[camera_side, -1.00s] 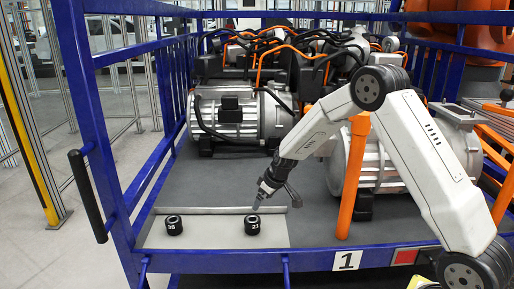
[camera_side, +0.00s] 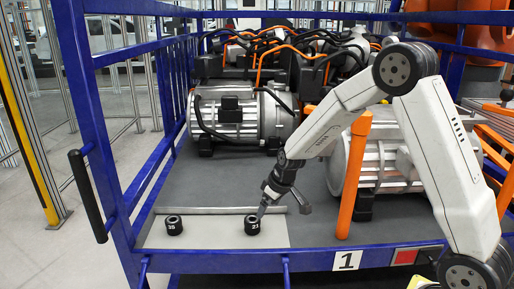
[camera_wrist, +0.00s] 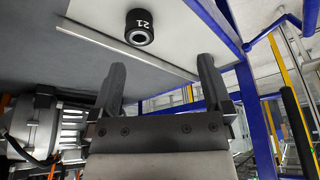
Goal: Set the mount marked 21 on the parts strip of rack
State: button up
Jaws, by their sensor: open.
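The mount marked 21 (camera_side: 252,225) is a small black ring-shaped part standing upright on the light parts strip (camera_side: 212,236) at the rack's front edge. The mount also shows in the wrist view (camera_wrist: 139,28), its 21 appearing upside down. My gripper (camera_side: 262,211) is low over the strip, close by this mount at its upper right in the side view. In the wrist view my gripper (camera_wrist: 161,64) has its two fingers wide apart with nothing between them. The mount lies beyond the fingertips there. Whether a finger touches it in the side view I cannot tell.
A second black mount marked 35 (camera_side: 173,225) stands on the strip to the left. A raised lip (camera_side: 195,210) runs behind both. An orange post (camera_side: 353,180) and a motor (camera_side: 395,160) stand to the right. Blue rack rails (camera_side: 105,130) close the left side.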

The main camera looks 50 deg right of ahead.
jog(key=s+a+r, duration=0.1)
jog(key=s+a, duration=0.2)
jog(key=s, duration=0.6)
jog(key=s+a+r+m+g, duration=0.1)
jog(key=s+a, duration=0.2)
jog(key=s, duration=0.6)
jog(key=shift+s+a+r+h, duration=0.3)
jog(key=shift+s+a+r, duration=0.05)
jog(key=shift+s+r, duration=0.05)
